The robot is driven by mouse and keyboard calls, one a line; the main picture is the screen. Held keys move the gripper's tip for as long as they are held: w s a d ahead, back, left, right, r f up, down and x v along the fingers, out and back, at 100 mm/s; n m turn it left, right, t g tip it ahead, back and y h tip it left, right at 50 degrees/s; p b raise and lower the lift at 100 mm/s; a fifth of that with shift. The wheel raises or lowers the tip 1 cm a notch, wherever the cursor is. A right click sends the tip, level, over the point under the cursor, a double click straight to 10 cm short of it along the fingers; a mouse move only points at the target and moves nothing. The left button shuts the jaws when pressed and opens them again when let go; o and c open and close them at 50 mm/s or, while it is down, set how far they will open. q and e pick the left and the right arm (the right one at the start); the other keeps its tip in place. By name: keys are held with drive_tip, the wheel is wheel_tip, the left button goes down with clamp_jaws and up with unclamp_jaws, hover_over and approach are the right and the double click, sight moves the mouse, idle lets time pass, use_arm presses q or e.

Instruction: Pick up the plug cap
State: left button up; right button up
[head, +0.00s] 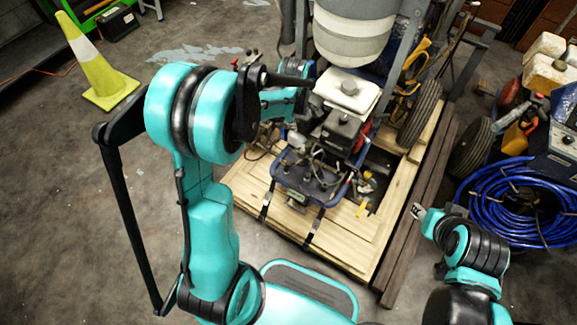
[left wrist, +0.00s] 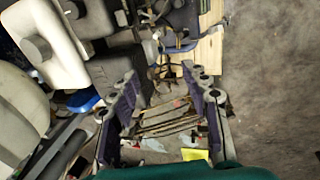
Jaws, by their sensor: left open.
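The line striper's engine (head: 342,130) stands on a wooden pallet in the head view, with a white tank (head: 347,90) on top. I cannot pick out the plug cap for certain among the small dark parts and leads on the engine's front. My left gripper (head: 296,92) is beside the engine's upper left side, partly hidden by my own arm. In the left wrist view my left gripper (left wrist: 160,76) has its two fingers spread, with nothing held between them. My right gripper (head: 418,212) is low at the right of the pallet; its jaws are too small to read.
The pallet (head: 262,205) lies under the machine, with dark beams (head: 420,210) along its right. A blue hose coil (head: 520,200) and a cart with jugs (head: 545,75) stand at the right. A yellow-green cone (head: 103,75) stands at the upper left.

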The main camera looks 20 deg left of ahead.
use_arm(q)
drive_tip(key=w+a+f+n+g, duration=0.15)
drive_tip(key=f+n, duration=0.25)
drive_tip(key=f, duration=0.5)
drive_tip(key=w+a+f+n, duration=0.2)
drive_tip(key=w+f+n, duration=0.1)
drive_tip(key=f, duration=0.6)
drive_tip(key=n+g, duration=0.2)
drive_tip(key=n, duration=0.3)
hover_over(288, 163)
drive_tip(key=shift+t, duration=0.25)
drive_tip(key=f, duration=1)
drive_tip(key=shift+w+d+f, duration=0.2)
drive_tip(key=shift+w+f, duration=0.05)
drive_tip(key=shift+f, duration=0.15)
wheel_tip(288, 163, down, 4)
drive_tip(key=shift+s+r+b, duration=0.15)
drive_tip(key=shift+b, duration=0.6)
wheel_tip(288, 163, down, 5)
drive_tip(key=b, duration=0.2)
drive_tip(key=shift+s+a+b, duration=0.1)
drive_tip(key=shift+b, duration=0.25)
drive_tip(key=shift+r, duration=0.15)
clamp_jaws()
